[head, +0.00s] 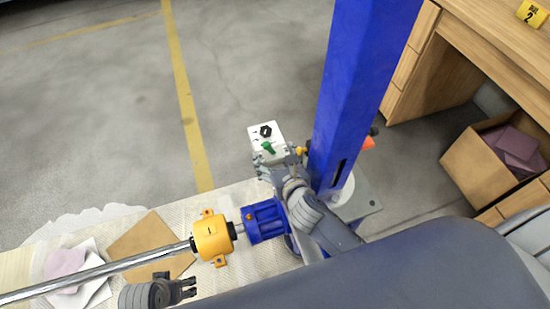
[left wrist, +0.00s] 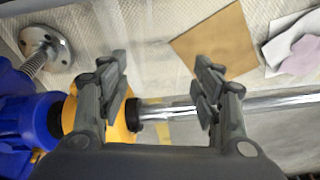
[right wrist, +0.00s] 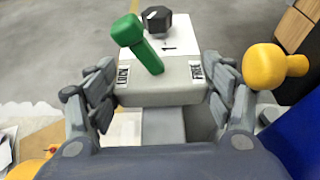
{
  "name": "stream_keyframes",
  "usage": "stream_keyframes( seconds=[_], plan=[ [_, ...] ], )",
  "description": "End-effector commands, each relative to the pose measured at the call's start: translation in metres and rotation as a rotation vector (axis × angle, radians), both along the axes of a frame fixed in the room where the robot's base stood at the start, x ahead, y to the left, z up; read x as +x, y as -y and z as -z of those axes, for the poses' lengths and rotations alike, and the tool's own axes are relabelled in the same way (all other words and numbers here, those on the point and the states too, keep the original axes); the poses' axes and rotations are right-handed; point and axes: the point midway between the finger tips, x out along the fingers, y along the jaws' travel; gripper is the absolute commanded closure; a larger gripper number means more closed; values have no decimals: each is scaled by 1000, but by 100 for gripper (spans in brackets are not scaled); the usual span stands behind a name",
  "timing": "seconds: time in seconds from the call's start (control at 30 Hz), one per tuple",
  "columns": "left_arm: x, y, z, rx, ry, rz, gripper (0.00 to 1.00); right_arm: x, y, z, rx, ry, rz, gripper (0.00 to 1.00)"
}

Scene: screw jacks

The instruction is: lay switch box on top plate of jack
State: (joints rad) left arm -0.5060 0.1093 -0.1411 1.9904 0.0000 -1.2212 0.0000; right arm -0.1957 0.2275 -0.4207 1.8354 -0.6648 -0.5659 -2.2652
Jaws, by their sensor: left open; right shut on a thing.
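The white switch box (head: 265,130), with a green lever and a black knob, is in my right gripper (head: 270,161), above the floor just left of the blue post. The right wrist view shows the box (right wrist: 160,90) between both fingers (right wrist: 160,95). The jack has a blue gear housing (head: 264,220), also in the left wrist view (left wrist: 20,105). A round metal plate with holes (left wrist: 45,42), on a threaded spindle beside the housing, looks like its top plate; I cannot pick it out in the head view. My left gripper (head: 188,289) is open and empty, over the shaft (left wrist: 170,106).
A yellow coupling (head: 212,238) marked 1 joins the long shaft to the housing. The blue post (head: 362,80) stands close right of the box. A yellow knob (right wrist: 275,66) sticks out beside the right gripper. Cardboard (head: 150,243) and papers lie at left. A desk and carton (head: 480,172) stand right.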

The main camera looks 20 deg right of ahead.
Motion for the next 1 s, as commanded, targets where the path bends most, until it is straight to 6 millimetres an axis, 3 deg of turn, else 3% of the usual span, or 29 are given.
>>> stream_keyframes(
  seconds=[0.3,0.6,0.63,0.67,1.0],
  plan=[
    [1,-1,-29,0,15,-2,40,1,0,0,3,9,-1,90],
    [1,-1,-32,-1,15,-3,40,1,0,0,2,8,-1,90],
    [1,-1,-32,-1,15,-3,40,0,0,4,0,1,0,21],
    [1,-1,-32,-1,15,-3,40,0,0,4,0,1,0,17],
    [1,-1,-32,-1,16,-3,40,-1,0,3,0,2,0,17]
  ],
)
